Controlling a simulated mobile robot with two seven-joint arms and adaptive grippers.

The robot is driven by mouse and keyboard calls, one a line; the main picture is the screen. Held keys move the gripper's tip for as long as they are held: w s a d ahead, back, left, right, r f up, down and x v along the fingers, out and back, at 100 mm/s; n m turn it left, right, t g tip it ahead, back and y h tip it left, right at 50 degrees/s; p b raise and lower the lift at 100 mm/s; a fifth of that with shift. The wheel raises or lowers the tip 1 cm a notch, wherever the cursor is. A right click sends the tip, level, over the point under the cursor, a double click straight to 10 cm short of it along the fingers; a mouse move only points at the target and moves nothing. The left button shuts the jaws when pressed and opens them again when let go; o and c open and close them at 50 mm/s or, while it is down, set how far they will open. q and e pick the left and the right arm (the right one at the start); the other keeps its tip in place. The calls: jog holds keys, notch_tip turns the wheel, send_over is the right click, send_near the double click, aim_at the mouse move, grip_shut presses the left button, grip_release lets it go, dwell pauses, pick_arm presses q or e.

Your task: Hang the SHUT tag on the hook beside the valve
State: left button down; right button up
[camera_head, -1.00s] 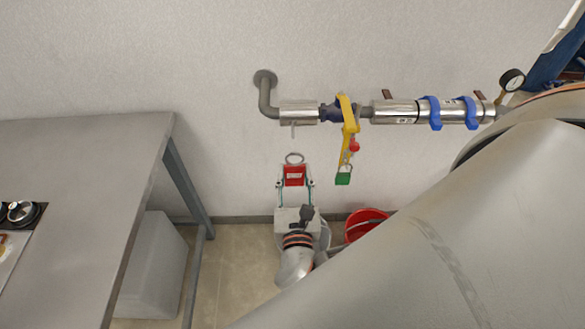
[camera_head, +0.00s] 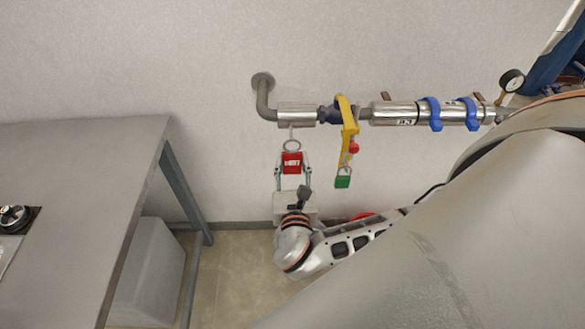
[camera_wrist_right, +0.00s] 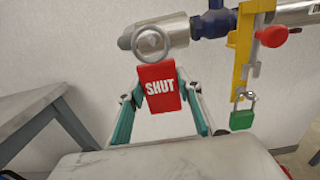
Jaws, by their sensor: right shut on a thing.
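The red SHUT tag (camera_head: 292,163) with a grey ring (camera_head: 292,146) at its top is held upright in my right gripper (camera_head: 292,172). The tag and its lettering show clearly in the right wrist view (camera_wrist_right: 160,88), with the ring (camera_wrist_right: 151,42) in front of the pipe. The hook (camera_head: 292,131) hangs under the silver pipe sleeve, left of the valve (camera_head: 331,113). The ring is just below the hook in the head view; whether they touch I cannot tell. The hook is hidden in the wrist view. My left gripper is not in view.
The yellow valve handle (camera_head: 348,125) hangs down with a red knob and a green padlock (camera_head: 343,180), right of the tag. A steel table (camera_head: 90,200) stands at the left. A red bucket (camera_head: 363,215) is partly hidden behind my right arm.

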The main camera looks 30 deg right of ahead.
jog(key=shift+b+x, duration=0.85)
jog(key=shift+x, duration=0.55)
jog(key=shift+w+d+f+p, duration=0.35)
jog(key=shift+w+f, duration=0.15)
jog(key=shift+f, duration=0.05)
jog(key=shift+f, duration=0.15)
jog(key=o, duration=1.1)
jog(key=v, duration=1.2)
jog(key=shift+w, duration=0.1)
